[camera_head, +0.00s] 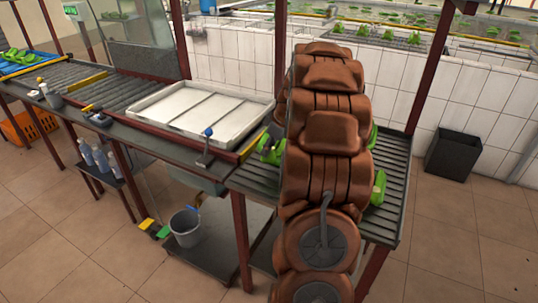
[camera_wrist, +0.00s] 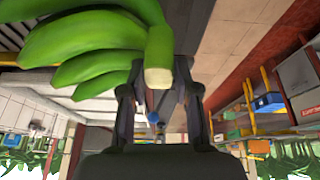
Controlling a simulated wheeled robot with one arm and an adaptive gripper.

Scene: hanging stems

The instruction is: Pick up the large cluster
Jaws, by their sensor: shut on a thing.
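A cluster of green bananas (camera_wrist: 85,45) fills the upper left of the wrist view, with its pale cut stem end (camera_wrist: 158,78) facing the camera. My gripper (camera_wrist: 160,92) is shut on this cluster at the stem, one dark finger on each side. In the head view my arm hides the gripper. Green bananas show left of my arm (camera_head: 270,150) and right of it (camera_head: 378,188); I cannot tell which belong to the held cluster, or how its size compares.
A slatted roller table (camera_head: 398,170) lies beneath my arm. A white divided tray (camera_head: 205,108) stands to its left, with a small blue-topped tool (camera_head: 207,135) at its front edge. A grey bucket (camera_head: 185,226) is below. A dark bin (camera_head: 453,153) stands by the tiled wall.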

